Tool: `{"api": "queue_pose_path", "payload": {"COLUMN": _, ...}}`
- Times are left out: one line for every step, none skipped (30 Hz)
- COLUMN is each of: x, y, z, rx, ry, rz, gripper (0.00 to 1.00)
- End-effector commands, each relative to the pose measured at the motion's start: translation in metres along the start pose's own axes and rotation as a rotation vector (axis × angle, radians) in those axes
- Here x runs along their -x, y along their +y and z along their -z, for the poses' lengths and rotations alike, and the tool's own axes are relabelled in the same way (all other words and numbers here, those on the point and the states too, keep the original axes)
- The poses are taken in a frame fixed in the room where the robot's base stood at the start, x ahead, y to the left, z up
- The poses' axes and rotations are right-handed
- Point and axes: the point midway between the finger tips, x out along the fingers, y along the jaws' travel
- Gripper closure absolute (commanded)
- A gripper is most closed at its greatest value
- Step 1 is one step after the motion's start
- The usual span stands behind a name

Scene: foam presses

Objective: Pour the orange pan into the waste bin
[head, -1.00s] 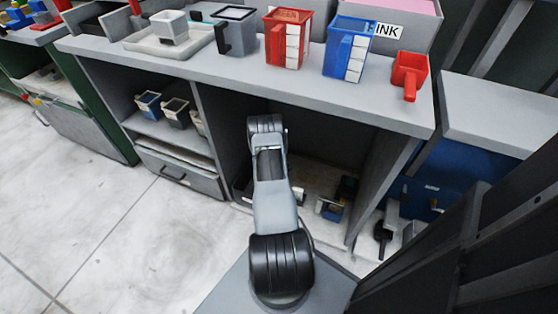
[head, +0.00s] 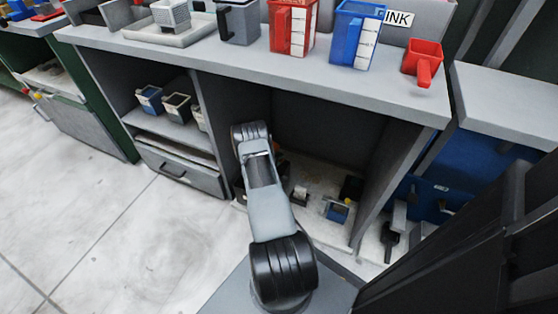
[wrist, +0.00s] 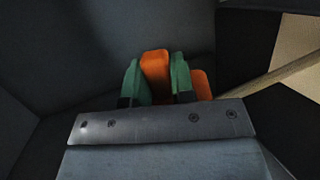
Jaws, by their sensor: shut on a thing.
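In the wrist view, my gripper (wrist: 155,85) has its two green fingers closed on an upright orange piece, the handle of the orange pan (wrist: 155,66). Another orange part shows just to the right of the right finger. The rest of the pan, and whatever it holds, is hidden behind the gripper's metal plate. In the head view my arm reaches toward the open space under the bench, and neither the gripper nor the pan can be seen. I cannot pick out the waste bin in either view.
The grey bench (head: 300,78) carries a red container (head: 291,28), a blue container (head: 355,35), a grey container (head: 238,24) and a red scoop (head: 423,62). Small containers sit on the shelf below. Dark walls surround the gripper in the wrist view. Clear floor (head: 90,220) lies at left.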

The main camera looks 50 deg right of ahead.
Motion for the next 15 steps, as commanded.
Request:
{"api": "queue_pose_path", "payload": {"x": -0.0002, "y": -0.0034, "z": 0.0007, "rx": 0.000, "ry": 0.001, "rz": -0.018, "gripper": 1.00}}
{"api": "queue_pose_path", "payload": {"x": 0.0001, "y": -0.0038, "z": 0.0008, "rx": 0.000, "ry": 0.001, "rz": -0.027, "gripper": 1.00}}
{"api": "queue_pose_path", "payload": {"x": 0.0006, "y": -0.0039, "z": 0.0008, "rx": 0.000, "ry": 0.001, "rz": -0.042, "gripper": 1.00}}
{"api": "queue_pose_path", "payload": {"x": 0.0010, "y": -0.0043, "z": 0.0008, "rx": -0.001, "ry": 0.000, "rz": -0.051, "gripper": 1.00}}
{"api": "queue_pose_path", "payload": {"x": 0.0014, "y": -0.0046, "z": 0.0008, "rx": -0.001, "ry": 0.000, "rz": -0.061, "gripper": 1.00}}
{"api": "queue_pose_path", "payload": {"x": 0.0019, "y": -0.0049, "z": 0.0007, "rx": -0.001, "ry": 0.000, "rz": -0.075, "gripper": 1.00}}
{"api": "queue_pose_path", "payload": {"x": 0.0023, "y": -0.0053, "z": 0.0007, "rx": -0.001, "ry": 0.000, "rz": -0.084, "gripper": 1.00}}
{"api": "queue_pose_path", "payload": {"x": 0.0028, "y": -0.0055, "z": 0.0006, "rx": -0.001, "ry": 0.000, "rz": -0.095, "gripper": 1.00}}
{"api": "queue_pose_path", "payload": {"x": 0.0030, "y": -0.0059, "z": 0.0004, "rx": -0.001, "ry": -0.001, "rz": -0.107, "gripper": 1.00}}
{"api": "queue_pose_path", "payload": {"x": 0.0032, "y": -0.0063, "z": 0.0004, "rx": 0.000, "ry": -0.001, "rz": -0.116, "gripper": 1.00}}
{"api": "queue_pose_path", "payload": {"x": 0.0035, "y": -0.0065, "z": 0.0004, "rx": 0.000, "ry": -0.001, "rz": -0.126, "gripper": 1.00}}
{"api": "queue_pose_path", "payload": {"x": 0.0039, "y": -0.0070, "z": 0.0004, "rx": 0.000, "ry": -0.001, "rz": -0.138, "gripper": 1.00}}
{"api": "queue_pose_path", "payload": {"x": 0.0042, "y": -0.0073, "z": 0.0004, "rx": 0.000, "ry": -0.001, "rz": -0.148, "gripper": 1.00}}
{"api": "queue_pose_path", "payload": {"x": 0.0046, "y": -0.0074, "z": 0.0004, "rx": 0.000, "ry": -0.001, "rz": -0.158, "gripper": 1.00}}
{"api": "queue_pose_path", "payload": {"x": 0.0051, "y": -0.0080, "z": 0.0006, "rx": 0.000, "ry": 0.000, "rz": -0.170, "gripper": 1.00}}
